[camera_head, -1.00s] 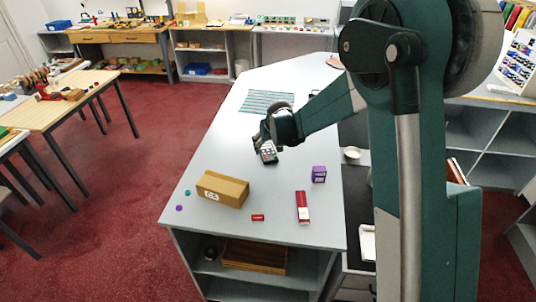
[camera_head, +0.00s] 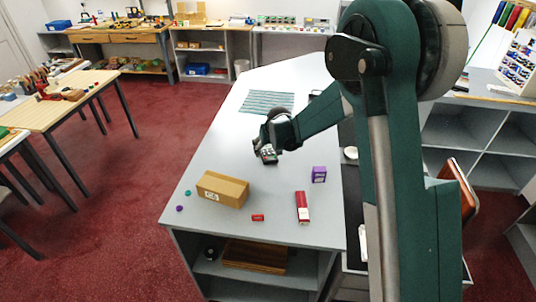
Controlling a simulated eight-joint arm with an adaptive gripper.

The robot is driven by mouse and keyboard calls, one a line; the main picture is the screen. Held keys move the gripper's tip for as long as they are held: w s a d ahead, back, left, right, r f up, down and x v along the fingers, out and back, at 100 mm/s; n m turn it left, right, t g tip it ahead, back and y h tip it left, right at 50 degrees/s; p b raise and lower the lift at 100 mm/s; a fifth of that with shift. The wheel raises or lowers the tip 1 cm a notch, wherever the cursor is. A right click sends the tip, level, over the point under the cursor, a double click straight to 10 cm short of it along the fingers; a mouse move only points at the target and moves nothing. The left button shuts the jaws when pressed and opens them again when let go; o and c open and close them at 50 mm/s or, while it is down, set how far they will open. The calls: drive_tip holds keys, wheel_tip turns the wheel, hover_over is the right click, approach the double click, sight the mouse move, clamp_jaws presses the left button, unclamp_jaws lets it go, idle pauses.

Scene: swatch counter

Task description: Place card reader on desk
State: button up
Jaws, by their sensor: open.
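The card reader (camera_head: 268,154) is a small dark device with light and red keys. It is in the middle of the grey desk (camera_head: 225,150), right at my gripper (camera_head: 262,150). My gripper is open, with its fingers beside or around the reader. The arm hides part of this area, and I cannot tell whether the fingers touch the reader or whether it rests flat on the desk.
A cardboard box (camera_head: 222,189), a red-and-white box (camera_head: 302,207), a small red item (camera_head: 257,217) and a purple box (camera_head: 319,174) stand on the near desk. Two small discs lie at the left edge. A striped mat (camera_head: 267,102) lies farther back.

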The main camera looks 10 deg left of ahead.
sight(269, 152)
drive_tip(key=shift+x, duration=1.4)
drive_tip(key=shift+c, duration=0.7)
drive_tip(key=c, duration=1.1)
wheel_tip(269, 152, up, 10)
drive_tip(key=shift+d, duration=0.1)
